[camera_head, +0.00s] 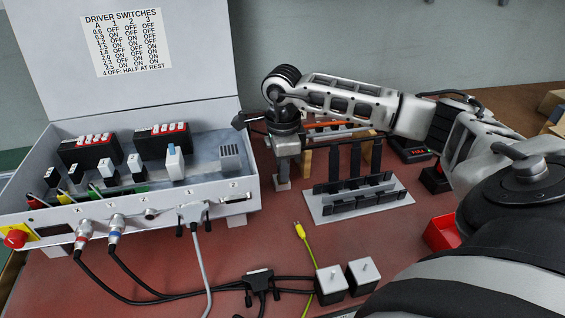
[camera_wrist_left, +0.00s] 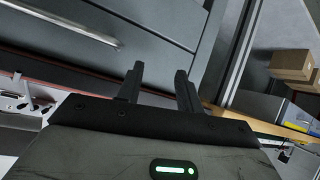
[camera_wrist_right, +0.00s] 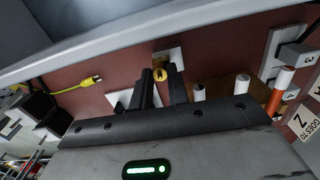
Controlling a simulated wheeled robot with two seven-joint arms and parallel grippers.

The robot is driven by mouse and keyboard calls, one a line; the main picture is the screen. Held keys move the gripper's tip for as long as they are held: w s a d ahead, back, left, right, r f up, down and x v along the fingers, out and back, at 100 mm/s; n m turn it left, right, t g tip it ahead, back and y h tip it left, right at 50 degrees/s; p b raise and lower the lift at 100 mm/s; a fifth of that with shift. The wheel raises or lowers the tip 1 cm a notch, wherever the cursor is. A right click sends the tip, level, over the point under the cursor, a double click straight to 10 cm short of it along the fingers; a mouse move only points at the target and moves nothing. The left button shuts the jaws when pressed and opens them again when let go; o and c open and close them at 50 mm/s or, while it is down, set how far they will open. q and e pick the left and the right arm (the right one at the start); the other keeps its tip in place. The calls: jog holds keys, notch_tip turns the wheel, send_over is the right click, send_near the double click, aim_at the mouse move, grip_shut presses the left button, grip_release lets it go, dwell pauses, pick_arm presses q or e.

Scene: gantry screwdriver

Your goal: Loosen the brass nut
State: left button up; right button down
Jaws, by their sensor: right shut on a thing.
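The brass nut (camera_wrist_right: 161,74) shows as a small gold ring with a dark centre in the right wrist view, in front of a pale plate (camera_wrist_right: 168,56). My right gripper (camera_wrist_right: 160,77) is shut on it, with one black finger on each side. In the head view the right arm reaches in from the right over the gantry, and its wrist hides the nut; the fingertips are hard to make out there. My left gripper (camera_wrist_left: 156,72) shows only in its own wrist view; its fingers are apart with nothing between them, away from the table.
The grey driver box (camera_head: 150,205) with its raised lid stands at the left, close to the right gripper. A black rack (camera_head: 355,190), two white-topped blocks (camera_head: 362,275), a yellow cable (camera_head: 303,240) and a red bin (camera_head: 441,233) are on the red table. Dark cables cross the front.

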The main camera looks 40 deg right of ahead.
jog(key=n, duration=0.5)
jog(key=shift+b, duration=0.4)
jog(key=n, duration=0.3)
jog(key=shift+f+n+b, duration=0.1)
jog(key=shift+n+b, duration=0.3)
jog(key=n, duration=0.3)
jog(key=shift+n+b, duration=0.3)
jog(key=n, duration=0.3)
jog(key=c, duration=1.6)
grip_release()
